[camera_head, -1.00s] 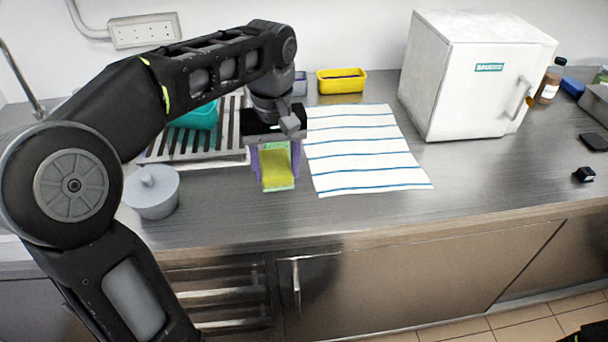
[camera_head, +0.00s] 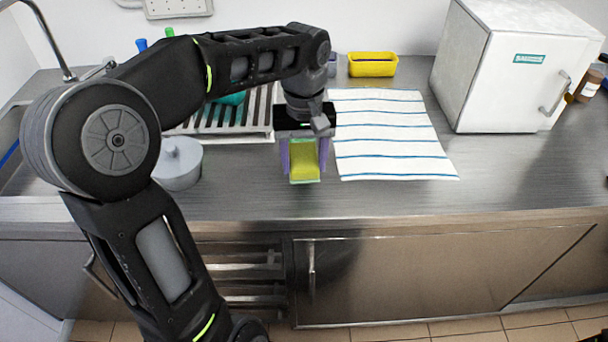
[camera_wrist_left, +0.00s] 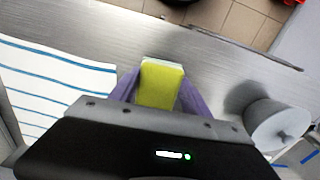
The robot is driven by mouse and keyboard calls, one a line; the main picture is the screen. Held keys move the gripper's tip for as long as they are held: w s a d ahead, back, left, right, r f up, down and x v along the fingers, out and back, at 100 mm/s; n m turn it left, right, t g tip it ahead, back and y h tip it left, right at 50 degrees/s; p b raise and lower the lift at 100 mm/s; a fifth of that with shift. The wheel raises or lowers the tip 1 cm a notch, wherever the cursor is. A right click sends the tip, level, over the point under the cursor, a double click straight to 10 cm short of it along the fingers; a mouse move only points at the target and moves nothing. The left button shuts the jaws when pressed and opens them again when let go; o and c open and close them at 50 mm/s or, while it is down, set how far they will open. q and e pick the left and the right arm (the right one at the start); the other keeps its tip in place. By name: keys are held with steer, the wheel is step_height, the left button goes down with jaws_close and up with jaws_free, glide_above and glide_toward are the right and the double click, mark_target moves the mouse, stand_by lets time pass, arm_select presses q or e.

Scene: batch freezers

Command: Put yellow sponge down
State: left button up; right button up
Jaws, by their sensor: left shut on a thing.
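The yellow sponge (camera_head: 304,160), with a pale green edge, is between the purple fingers of my left gripper (camera_head: 304,158). The gripper is shut on it and points down at the counter (camera_head: 390,200), left of the striped cloth. In the left wrist view the sponge (camera_wrist_left: 160,84) sits between both fingers (camera_wrist_left: 160,92). I cannot tell whether its lower end touches the counter. My right gripper is not in view.
A white cloth with blue stripes (camera_head: 392,135) lies to the right. A grey lidded pot (camera_head: 178,165) stands to the left. A slatted drying rack (camera_head: 245,118), a yellow container (camera_head: 373,65) and a white box-like freezer (camera_head: 515,75) stand behind. The counter's front strip is clear.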

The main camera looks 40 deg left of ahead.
arm_select(q)
steer(key=shift+f, duration=2.3)
steer(key=shift+f, duration=0.2)
steer(key=o, duration=1.3)
step_height(320, 180, up, 8)
steer(key=shift+s+f, duration=0.1)
steer(key=shift+s, duration=0.05)
